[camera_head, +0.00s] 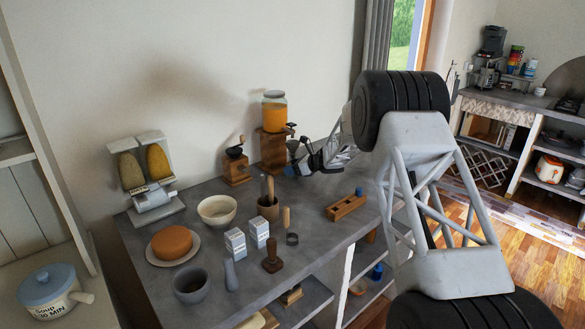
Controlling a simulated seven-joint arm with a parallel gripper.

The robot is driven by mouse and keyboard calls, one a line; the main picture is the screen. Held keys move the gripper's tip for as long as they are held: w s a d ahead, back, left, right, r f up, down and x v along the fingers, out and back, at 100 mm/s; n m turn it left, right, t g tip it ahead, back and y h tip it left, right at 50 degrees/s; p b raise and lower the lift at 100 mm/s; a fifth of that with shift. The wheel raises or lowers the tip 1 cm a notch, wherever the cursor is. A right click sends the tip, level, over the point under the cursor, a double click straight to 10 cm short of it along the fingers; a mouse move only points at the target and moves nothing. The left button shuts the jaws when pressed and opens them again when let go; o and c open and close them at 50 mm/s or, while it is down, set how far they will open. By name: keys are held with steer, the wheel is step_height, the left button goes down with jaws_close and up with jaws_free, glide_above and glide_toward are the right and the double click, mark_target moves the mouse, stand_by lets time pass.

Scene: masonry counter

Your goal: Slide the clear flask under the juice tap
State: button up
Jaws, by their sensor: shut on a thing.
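The juice dispenser is a glass jar of orange juice (274,117) on a wooden stand (273,152) at the back of the counter. My gripper (293,166) reaches in from the right, low beside the stand and roughly below the tap. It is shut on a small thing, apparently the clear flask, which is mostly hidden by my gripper. I cannot make out the flask's outline or whether it is exactly under the tap.
A wooden grinder (236,167) stands close left of the dispenser. A wooden block holder (346,206) lies right.

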steer(key=shift+f, duration=0.15)
stand_by(0.6)
steer(key=o, duration=1.1)
steer(key=shift+d, duration=0.1)
steer(key=shift+v, duration=3.75)
steer(key=shift+s, duration=0.1)
